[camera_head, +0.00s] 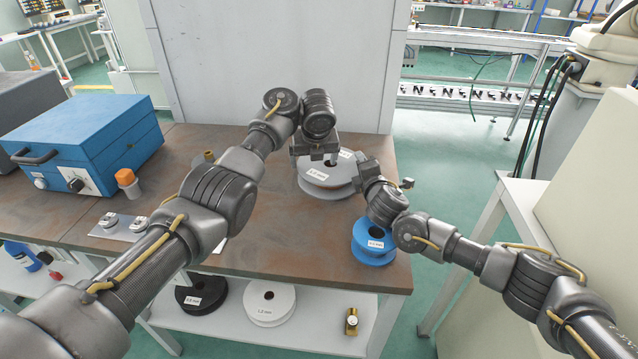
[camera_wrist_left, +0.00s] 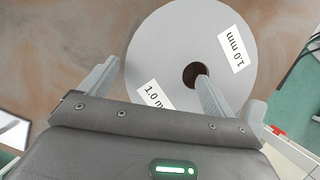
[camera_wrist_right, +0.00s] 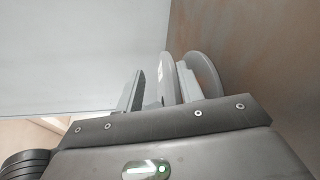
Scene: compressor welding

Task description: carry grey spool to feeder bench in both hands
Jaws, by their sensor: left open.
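The grey spool (camera_head: 322,182), labelled 1.0 mm, lies flat on the brown bench top near its back right. My left gripper (camera_head: 317,157) is open above it. In the left wrist view the spool (camera_wrist_left: 165,60) faces the camera; one finger of the left gripper (camera_wrist_left: 155,90) overlaps the hub hole, the other is beside the rim. My right gripper (camera_head: 362,167) is at the spool's right side. In the right wrist view the right gripper (camera_wrist_right: 158,88) has its fingers around a flange of the spool (camera_wrist_right: 207,72); whether they press on it is unclear.
A blue spool (camera_head: 373,243) sits at the bench's right edge, beneath my right wrist. A blue box (camera_head: 85,140) and an orange-capped bottle (camera_head: 129,184) stand left. A tall grey panel (camera_head: 270,60) rises behind the bench. Black (camera_head: 202,294) and white (camera_head: 269,302) spools lie on the lower shelf.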

